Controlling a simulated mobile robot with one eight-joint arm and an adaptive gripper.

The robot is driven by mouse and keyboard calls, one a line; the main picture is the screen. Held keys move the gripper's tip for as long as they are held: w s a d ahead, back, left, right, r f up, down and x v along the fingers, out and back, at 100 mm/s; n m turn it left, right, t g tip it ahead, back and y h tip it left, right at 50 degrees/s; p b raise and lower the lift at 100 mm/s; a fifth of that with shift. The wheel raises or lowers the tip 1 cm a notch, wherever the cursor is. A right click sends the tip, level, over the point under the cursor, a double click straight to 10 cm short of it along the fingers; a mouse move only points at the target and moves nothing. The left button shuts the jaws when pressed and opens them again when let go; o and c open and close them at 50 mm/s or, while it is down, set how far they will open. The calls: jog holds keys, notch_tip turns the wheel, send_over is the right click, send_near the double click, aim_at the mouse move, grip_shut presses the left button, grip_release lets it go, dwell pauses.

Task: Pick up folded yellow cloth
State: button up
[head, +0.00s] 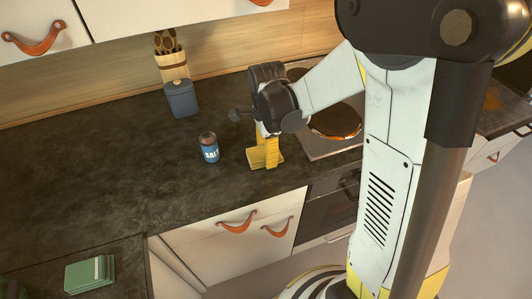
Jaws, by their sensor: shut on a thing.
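The folded yellow cloth (256,158) is at the counter's front part, just right of the salt jar and left of the hob. My gripper (268,150) points down over it and is shut on it. The cloth is low, at or just above the counter; I cannot tell whether it touches the surface. The gripper's fingers are small here and hard to separate from the yellow cloth, and part of the cloth is hidden behind them.
A blue-labelled salt jar (210,148) stands close on the left. Behind are a grey-blue container (182,100) and a utensil holder (173,66). A hob with a round pan (336,122) is right. The dark counter (100,150) is clear at left; a green folded stack (90,274) lies front left.

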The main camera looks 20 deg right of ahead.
jog(key=r, duration=0.1)
jog(key=r+p, duration=0.1)
jog(key=r, duration=0.1)
jog(key=r+p, duration=0.1)
jog(key=shift+w+d+r, duration=0.2)
jog(key=shift+d+r, duration=0.2)
jog(key=w+d+r+p, duration=0.3)
jog(key=d+r, duration=0.3)
jog(key=d, duration=0.4)
jog(key=shift+w, duration=0.8)
jog(key=shift+o, duration=0.3)
